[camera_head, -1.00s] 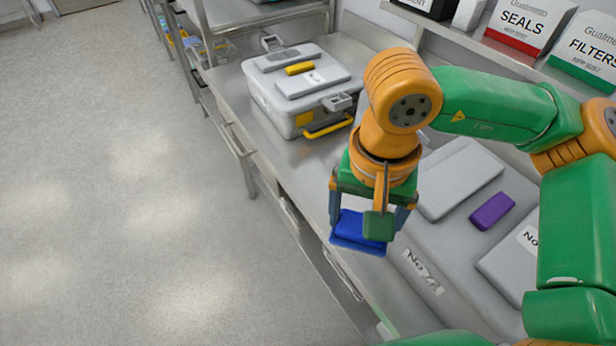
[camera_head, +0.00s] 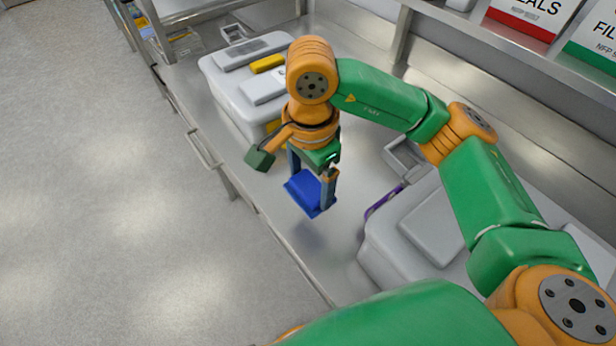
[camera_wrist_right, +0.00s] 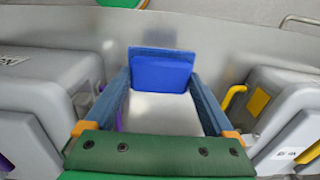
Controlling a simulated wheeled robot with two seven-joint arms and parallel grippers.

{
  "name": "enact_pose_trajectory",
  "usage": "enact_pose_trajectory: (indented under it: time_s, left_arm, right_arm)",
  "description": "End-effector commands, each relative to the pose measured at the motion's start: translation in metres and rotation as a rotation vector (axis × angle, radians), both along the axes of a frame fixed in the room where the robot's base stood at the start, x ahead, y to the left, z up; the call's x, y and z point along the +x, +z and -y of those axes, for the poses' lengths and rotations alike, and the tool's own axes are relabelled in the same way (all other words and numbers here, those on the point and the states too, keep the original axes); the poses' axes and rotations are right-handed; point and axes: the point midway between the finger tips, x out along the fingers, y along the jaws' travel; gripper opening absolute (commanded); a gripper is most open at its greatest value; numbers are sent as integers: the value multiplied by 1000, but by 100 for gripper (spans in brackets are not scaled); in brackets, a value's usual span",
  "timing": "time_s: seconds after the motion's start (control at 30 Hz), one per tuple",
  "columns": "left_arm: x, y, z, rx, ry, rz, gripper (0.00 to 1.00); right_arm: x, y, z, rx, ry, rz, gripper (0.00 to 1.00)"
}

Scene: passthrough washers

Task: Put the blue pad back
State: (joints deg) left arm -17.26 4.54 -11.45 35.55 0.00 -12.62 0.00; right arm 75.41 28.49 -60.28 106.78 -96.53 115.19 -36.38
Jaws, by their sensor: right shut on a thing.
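The blue pad (camera_head: 308,196) is a small flat block with a wider, thin plate. My right gripper (camera_head: 311,180) is shut on it and holds it above the bare counter between two grey cases. The pad also shows between the two fingers in the right wrist view (camera_wrist_right: 161,75). My left gripper is not in view.
The metal counter (camera_head: 335,240) is bare between the cases, with its front edge and the open floor (camera_head: 110,200) to the left. A shelf with a red-striped box (camera_head: 525,15) and a green-striped box (camera_head: 595,45) runs along the back right.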

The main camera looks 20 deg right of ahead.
Motion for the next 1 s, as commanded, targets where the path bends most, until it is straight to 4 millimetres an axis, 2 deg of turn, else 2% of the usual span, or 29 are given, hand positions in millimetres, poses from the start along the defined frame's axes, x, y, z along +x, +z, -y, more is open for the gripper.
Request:
enact_pose_trajectory:
  time_s: [0.07, 0.2, 0.33, 0.4, 0.5, 0.87, 0.9, 1.0]
  left_arm:
    - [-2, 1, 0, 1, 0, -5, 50]
    - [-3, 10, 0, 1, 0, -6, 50]
    - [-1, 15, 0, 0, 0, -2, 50]
    - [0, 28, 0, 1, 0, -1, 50]
    - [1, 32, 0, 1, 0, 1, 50]
    - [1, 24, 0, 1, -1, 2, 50]
    - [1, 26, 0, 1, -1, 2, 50]
    - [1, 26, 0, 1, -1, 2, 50]
  right_arm:
    - [14, -21, 4, 2, -4, -12, 28]
    - [36, -44, 10, 0, -3, -5, 28]
    - [49, -60, 14, -1, -1, -4, 28]
    - [47, -71, 14, -1, 3, -7, 28]
    - [48, -86, 13, -1, 3, -2, 28]
    - [49, -95, 13, 1, 3, 2, 28]
    - [49, -93, 13, 1, 3, 2, 100]
    - [49, -93, 13, 1, 3, 2, 100]
